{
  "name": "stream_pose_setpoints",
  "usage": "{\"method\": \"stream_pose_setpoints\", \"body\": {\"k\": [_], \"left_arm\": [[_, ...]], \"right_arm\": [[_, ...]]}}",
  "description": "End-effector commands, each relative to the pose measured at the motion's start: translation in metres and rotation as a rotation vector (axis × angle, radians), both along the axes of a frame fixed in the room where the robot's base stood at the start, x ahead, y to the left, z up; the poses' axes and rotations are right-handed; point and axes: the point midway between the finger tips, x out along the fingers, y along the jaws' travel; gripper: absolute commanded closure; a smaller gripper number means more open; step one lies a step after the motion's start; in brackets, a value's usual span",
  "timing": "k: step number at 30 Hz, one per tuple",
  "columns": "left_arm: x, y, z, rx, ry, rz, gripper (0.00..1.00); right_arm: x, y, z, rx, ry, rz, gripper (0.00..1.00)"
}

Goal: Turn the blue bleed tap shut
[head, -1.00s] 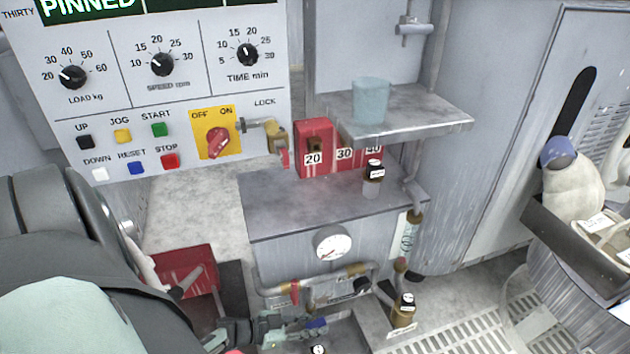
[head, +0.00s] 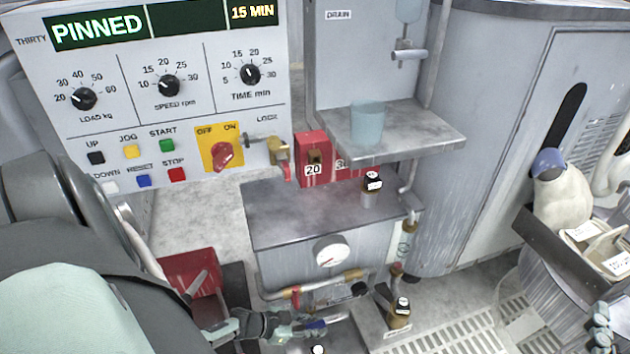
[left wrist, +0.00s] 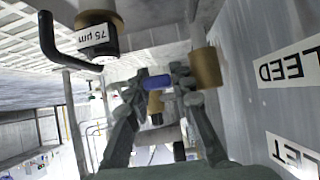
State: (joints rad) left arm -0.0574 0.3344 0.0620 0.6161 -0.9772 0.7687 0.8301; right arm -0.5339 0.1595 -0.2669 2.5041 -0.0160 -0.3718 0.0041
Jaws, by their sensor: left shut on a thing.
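The blue bleed tap (head: 316,324) is low on the pipework under the round gauge, at the bottom middle of the head view. My left gripper (head: 305,328) reaches it from the left. In the left wrist view the blue handle (left wrist: 159,82) lies crosswise between the fingertips of my left gripper (left wrist: 160,84), which is shut on it. Brass fittings show behind and beside it, and a label ending in "LEED" (left wrist: 288,66) is on the panel to the right. What seems to be my right gripper (head: 600,328) is at the lower right edge, cut off; its opening is unclear.
A pipe with a red-handled valve (head: 296,297) runs just above my left gripper. The gauge (head: 331,252) is on the cabinet front.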

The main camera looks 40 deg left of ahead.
Motion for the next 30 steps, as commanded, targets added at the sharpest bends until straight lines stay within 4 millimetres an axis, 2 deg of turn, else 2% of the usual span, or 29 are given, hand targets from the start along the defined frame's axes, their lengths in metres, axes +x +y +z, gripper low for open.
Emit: {"method": "stream_pose_setpoints", "body": {"k": [12,13,15,24,30], "left_arm": [[-0.001,0.001,-0.001,0.003,0.005,-0.001,1.00],[-0.001,0.001,-0.001,0.003,0.005,-0.001,0.74],[-0.001,0.001,-0.001,0.003,0.005,-0.001,0.69],[-0.002,0.001,0.000,0.003,0.003,-0.001,0.69],[-0.017,0.009,0.010,0.006,0.004,-0.002,0.69]], "right_arm": [[0.000,-0.001,-0.003,-0.007,0.013,-0.003,0.60],[0.000,-0.001,-0.003,-0.007,0.013,-0.003,0.60],[0.000,-0.001,-0.003,-0.007,0.012,-0.003,0.60],[0.000,-0.001,-0.003,-0.007,0.011,-0.003,0.60],[0.000,-0.001,-0.003,-0.007,0.011,-0.003,0.60]]}}
